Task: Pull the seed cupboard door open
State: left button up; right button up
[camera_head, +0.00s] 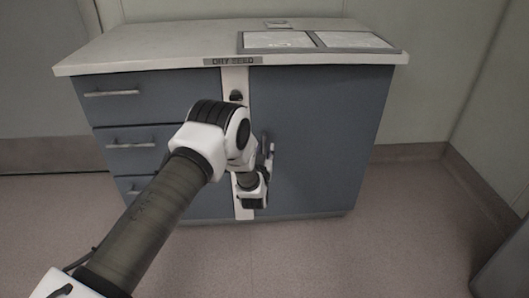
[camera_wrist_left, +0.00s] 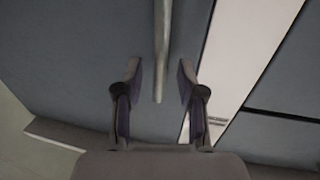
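The seed cupboard door (camera_head: 325,135) is the blue-grey panel on the right of the cabinet, under a "DRY SEED" label (camera_head: 233,61). It looks shut, flush with the cabinet front. My left gripper (camera_head: 267,157) is at the door's left edge, partly hidden by my own arm. In the left wrist view the door handle (camera_wrist_left: 162,45), a thin upright metal bar, runs between the two spread fingers of my left gripper (camera_wrist_left: 160,75). The fingers show gaps on both sides of the bar. My right gripper is in neither view.
Drawers with bar handles (camera_head: 112,93) fill the cabinet's left side. A white strip (camera_head: 235,85) divides them from the door. Flat framed panels (camera_head: 352,40) lie on the countertop (camera_head: 150,45). Floor (camera_head: 400,230) is clear at the right; a grey object (camera_head: 505,265) stands at the far right.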

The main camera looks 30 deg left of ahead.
pick_arm(q)
jog(key=shift+x, duration=1.15)
grip_shut()
jog(key=shift+s+d, duration=0.1)
